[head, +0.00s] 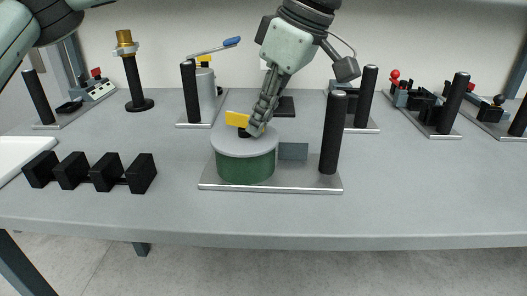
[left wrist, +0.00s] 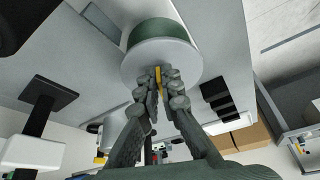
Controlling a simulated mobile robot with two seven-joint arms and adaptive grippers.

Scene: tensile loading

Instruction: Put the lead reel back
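The lead reel (head: 246,163) is a green drum with a pale grey disc on top and a yellow tab (head: 237,119) above the disc. It is over the left part of a metal base plate (head: 300,187); I cannot tell whether it rests there or is just above it. In the left wrist view the reel (left wrist: 160,60) fills the top middle. My left gripper (head: 254,130) points down at the tab. Its fingers (left wrist: 158,84) are close together on both sides of the yellow tab. My right gripper is in neither view.
A black post (head: 332,132) and a grey block (head: 293,151) stand on the plate right of the reel. Several black blocks (head: 106,172) stand in a row at left, near a white tray (head: 20,153). A brass-topped black stand (head: 130,70) is behind. The front right table is clear.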

